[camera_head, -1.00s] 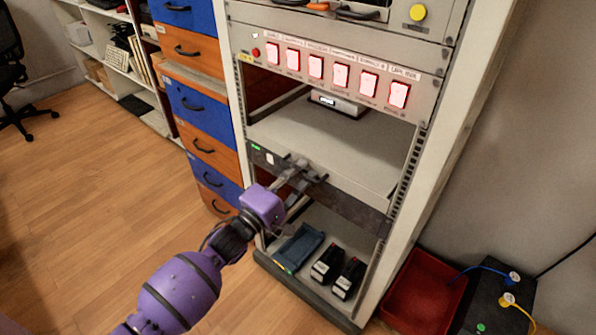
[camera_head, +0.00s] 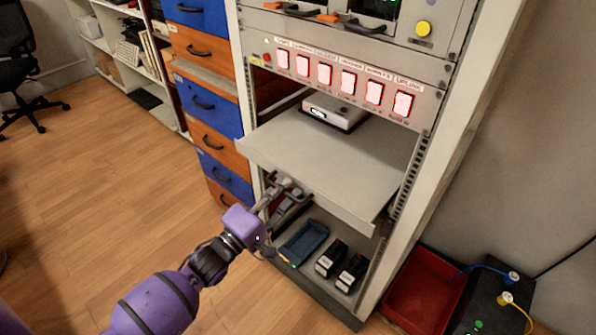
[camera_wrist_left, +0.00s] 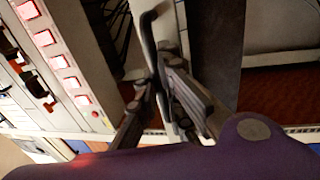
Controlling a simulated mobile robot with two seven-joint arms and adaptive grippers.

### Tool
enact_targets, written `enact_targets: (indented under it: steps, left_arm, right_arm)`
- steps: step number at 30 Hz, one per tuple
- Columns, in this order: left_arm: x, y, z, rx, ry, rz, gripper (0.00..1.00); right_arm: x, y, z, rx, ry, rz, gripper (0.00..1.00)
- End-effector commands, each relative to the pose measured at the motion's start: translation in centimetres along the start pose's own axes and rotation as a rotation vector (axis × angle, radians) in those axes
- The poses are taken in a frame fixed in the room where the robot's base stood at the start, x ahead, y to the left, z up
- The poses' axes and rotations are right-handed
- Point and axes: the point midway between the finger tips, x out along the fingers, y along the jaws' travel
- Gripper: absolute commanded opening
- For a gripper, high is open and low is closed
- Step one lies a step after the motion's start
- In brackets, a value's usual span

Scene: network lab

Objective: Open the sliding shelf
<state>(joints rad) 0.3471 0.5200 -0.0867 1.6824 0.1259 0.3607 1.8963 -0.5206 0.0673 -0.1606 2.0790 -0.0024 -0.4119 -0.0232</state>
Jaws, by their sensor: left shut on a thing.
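The sliding shelf (camera_head: 330,165) is a flat grey tray in the rack, pulled out so that its front edge juts past the frame. My left gripper (camera_head: 283,188) is at the shelf's front, just under its front edge in the head view. In the left wrist view, the dark handle (camera_wrist_left: 149,35) runs down between the fingers of my left gripper (camera_wrist_left: 163,85), which is shut on it. The handle is hidden in the head view. My right gripper is not in view.
A white device (camera_head: 335,111) sits at the back above the shelf, under a panel of lit red switches (camera_head: 325,74). A blue tray (camera_head: 303,243) and black blocks (camera_head: 331,258) lie on the rack's bottom. Drawers (camera_head: 212,106) stand left; a red bin (camera_head: 424,290) stands right.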

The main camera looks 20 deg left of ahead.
Motion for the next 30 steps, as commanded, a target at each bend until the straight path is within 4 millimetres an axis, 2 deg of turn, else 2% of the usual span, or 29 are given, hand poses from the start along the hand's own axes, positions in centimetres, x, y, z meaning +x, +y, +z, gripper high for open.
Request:
enact_targets:
  steps: [1,9,18,24,30]
  left_arm:
    - [-1.5,0.6,-0.1,0.001,0.001,-0.005,0.0]
    - [-9.0,1.8,-0.1,0.001,0.0,-0.005,0.0]
    - [-16.5,3.1,-0.1,0.0,0.0,-0.005,0.0]
    - [-20.1,3.8,-0.1,0.001,0.0,-0.003,0.0]
    - [-22.0,4.1,-0.1,0.001,0.0,-0.002,0.0]
  right_arm:
    - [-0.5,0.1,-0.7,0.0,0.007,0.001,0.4]
    - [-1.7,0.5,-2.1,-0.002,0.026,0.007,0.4]
    - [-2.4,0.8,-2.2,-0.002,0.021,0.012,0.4]
    - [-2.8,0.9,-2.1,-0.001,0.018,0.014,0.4]
    - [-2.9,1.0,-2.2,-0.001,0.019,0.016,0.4]
